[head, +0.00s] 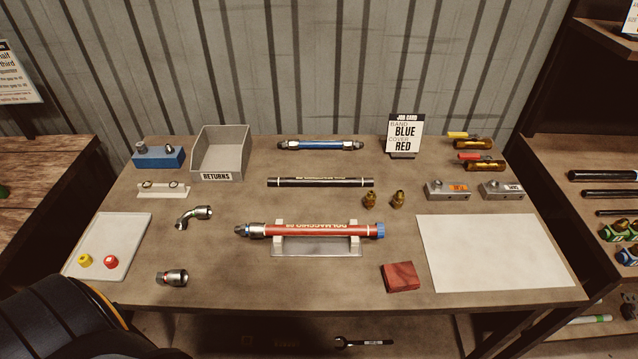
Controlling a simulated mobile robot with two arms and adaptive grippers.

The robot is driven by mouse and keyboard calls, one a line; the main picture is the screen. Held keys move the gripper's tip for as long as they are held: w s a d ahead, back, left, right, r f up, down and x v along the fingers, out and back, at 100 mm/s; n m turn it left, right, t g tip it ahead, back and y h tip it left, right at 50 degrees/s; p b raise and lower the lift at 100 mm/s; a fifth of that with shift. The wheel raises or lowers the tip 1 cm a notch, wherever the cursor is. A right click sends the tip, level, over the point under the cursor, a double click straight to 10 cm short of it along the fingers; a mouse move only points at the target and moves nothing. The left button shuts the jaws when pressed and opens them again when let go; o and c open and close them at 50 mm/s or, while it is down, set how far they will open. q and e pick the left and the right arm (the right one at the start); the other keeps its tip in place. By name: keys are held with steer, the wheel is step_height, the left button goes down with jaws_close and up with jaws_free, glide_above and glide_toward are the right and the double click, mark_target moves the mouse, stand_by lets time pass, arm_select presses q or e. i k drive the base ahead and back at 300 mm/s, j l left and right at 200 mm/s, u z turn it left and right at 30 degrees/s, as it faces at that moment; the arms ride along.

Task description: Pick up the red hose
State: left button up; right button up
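The red hose (312,231) lies level across a grey metal stand (317,247) with two light upright supports, near the middle front of the table. It has a metal fitting (250,230) on its left end and a blue end piece (378,231) on its right end. Pale lettering runs along its upper side. Nothing is touching it apart from the stand. Neither gripper shows; only a dark part of my own body is at the bottom left.
A blue hose (320,145) and a black hose (320,182) lie behind it. A red block (401,277) and white sheet (494,252) are at front right. A steel fitting (172,279) and elbow (194,215) lie left. A returns bin (221,155) stands behind.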

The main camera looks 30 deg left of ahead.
mark_target(268, 229)
steer(key=u, duration=0.9)
steer(key=k+l, duration=0.15)
steer(key=l, duration=0.1)
